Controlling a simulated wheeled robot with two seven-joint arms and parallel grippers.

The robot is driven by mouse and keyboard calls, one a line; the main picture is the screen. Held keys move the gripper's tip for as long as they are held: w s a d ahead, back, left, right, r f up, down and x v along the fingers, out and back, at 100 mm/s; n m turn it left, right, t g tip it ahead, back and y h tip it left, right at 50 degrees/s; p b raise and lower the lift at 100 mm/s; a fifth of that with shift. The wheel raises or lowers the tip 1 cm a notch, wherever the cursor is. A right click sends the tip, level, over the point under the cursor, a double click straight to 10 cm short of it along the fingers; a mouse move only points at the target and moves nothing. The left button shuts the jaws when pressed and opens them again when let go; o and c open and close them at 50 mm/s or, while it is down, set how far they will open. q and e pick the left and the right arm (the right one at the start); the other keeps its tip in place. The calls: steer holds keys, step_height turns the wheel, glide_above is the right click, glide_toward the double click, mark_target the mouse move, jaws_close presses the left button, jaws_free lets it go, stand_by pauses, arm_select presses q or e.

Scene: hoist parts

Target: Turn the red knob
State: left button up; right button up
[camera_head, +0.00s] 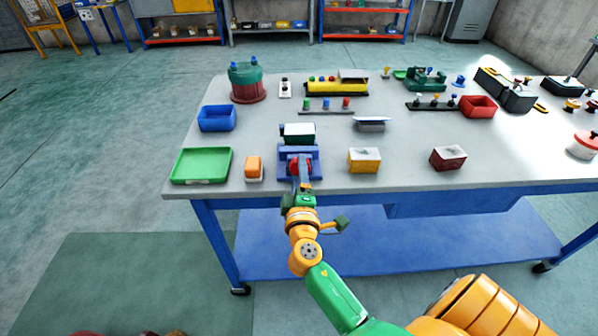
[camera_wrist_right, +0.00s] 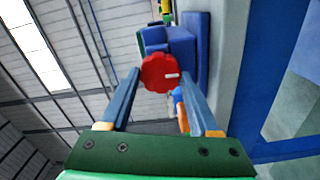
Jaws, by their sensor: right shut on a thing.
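The red knob (camera_wrist_right: 157,73) is a scalloped disc with a short white mark pointing right in the right wrist view. It sits on the front of a blue device (camera_head: 313,152) with a dark green and white top, near the table's front edge. My right gripper (camera_head: 301,171) reaches the device from the front. In the right wrist view its two blue fingers (camera_wrist_right: 158,78) lie on either side of the knob and are shut on it. In the head view the fingers hide most of the knob. My left gripper is not in view.
The device stands on a grey table (camera_head: 400,195). An orange block (camera_head: 254,168) and green tray (camera_head: 201,166) are to its left, a yellow box (camera_head: 364,160) to its right. A blue bin (camera_head: 217,118) and several parts stand further back.

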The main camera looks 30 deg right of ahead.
steer(key=shift+f+n, duration=0.15)
steer(key=shift+n, duration=0.25)
steer(key=o, duration=1.4)
steer(key=shift+c, duration=0.2)
steer(key=b+v, duration=0.2)
steer(key=v, duration=0.5)
